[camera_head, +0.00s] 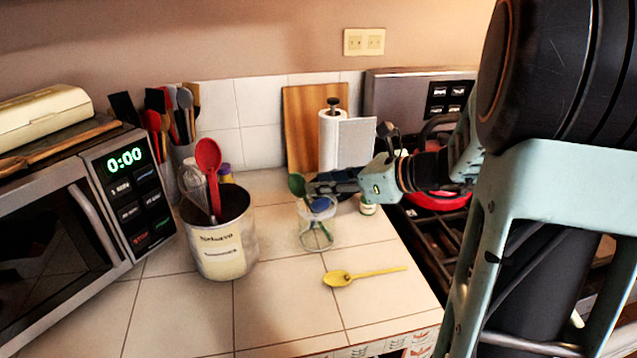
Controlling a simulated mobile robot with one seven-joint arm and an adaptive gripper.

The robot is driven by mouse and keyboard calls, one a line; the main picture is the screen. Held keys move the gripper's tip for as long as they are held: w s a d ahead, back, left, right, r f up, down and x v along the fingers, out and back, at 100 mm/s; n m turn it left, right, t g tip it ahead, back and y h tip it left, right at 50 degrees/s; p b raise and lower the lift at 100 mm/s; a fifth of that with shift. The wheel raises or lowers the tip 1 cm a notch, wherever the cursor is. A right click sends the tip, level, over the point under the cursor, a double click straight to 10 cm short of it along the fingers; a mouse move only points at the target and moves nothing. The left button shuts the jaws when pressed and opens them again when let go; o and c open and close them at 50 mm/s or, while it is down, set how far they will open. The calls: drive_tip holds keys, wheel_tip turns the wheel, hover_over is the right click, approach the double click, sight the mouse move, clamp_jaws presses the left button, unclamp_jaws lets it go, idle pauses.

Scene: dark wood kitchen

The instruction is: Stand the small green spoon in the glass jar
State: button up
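The glass jar (302,232) stands on the tiled counter, left of the stove. The green spoon's bowl (297,184) shows above the jar's left rim, right at the tips of my gripper (313,186). Its handle seems to run down into the jar, where green strips show through the glass. A blue spoon head (320,204) shows at the jar's mouth, under my gripper. My gripper reaches in from the right, above the jar. The fingertips are small and overlap the spoon, so I cannot tell if they grip it.
A yellow spoon (338,278) lies in front of the jar. A metal canister (222,246) with a red spoon and a whisk stands left. A paper towel roll (329,142) and cutting board (297,103) stand behind. A small jar (367,206) stands right, by the stove.

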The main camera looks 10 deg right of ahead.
drive_tip(key=v, duration=1)
drive_tip(key=shift+s, duration=0.2)
drive_tip(key=shift+d+r, duration=0.1)
drive_tip(key=shift+d, duration=0.05)
